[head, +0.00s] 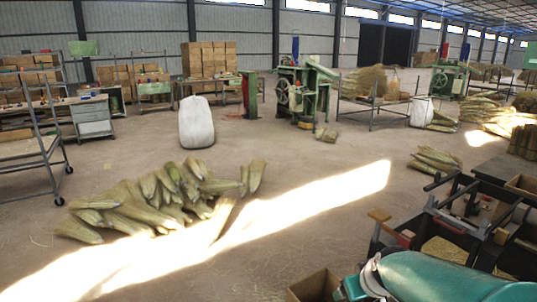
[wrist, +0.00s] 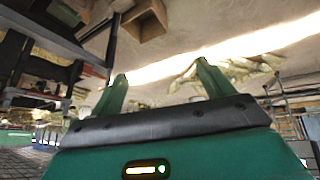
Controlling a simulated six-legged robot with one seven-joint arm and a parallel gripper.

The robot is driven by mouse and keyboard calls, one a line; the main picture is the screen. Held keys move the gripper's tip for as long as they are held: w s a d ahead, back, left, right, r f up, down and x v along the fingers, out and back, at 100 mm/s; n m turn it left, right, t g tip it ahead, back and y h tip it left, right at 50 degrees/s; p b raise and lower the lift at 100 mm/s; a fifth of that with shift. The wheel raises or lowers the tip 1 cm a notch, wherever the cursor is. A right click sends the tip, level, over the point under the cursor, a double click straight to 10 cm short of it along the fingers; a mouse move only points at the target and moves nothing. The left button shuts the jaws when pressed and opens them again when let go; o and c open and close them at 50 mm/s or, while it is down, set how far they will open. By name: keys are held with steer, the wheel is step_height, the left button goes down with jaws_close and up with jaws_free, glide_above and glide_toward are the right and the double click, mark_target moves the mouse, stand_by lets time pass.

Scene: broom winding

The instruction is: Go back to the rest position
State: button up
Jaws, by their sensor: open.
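My gripper (wrist: 162,70) shows in the wrist view with its two green fingers spread wide apart. Nothing is between the fingers. The wrist view is tilted, and behind the fingers it shows the floor with a bright strip of sunlight. In the head view, a green part of my own body (head: 450,277) fills the bottom right corner. My fingers cannot be made out there.
A dark workbench (head: 470,215) stands close by at the right. A cardboard box (head: 314,286) is on the floor at the bottom. Broom-straw bundles (head: 150,205) lie on the floor at left. A white sack (head: 196,125) and green machine (head: 303,92) stand farther back.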

steer(key=s+a+r+m, duration=0.1)
steer(key=s+a+r, duration=0.1)
steer(key=s, duration=0.6)
steer(key=s+a+r+m, duration=0.1)
steer(key=s+a+r, duration=0.2)
steer(key=s, duration=0.6)
step_height(320, 180, up, 2)
steer(key=shift+s+r+m+g, duration=0.2)
steer(key=shift+r+m+g, duration=0.05)
steer(key=shift+m+g, duration=0.15)
steer(key=c, duration=1)
steer(key=shift+o, duration=0.2)
steer(key=shift+d, duration=0.25)
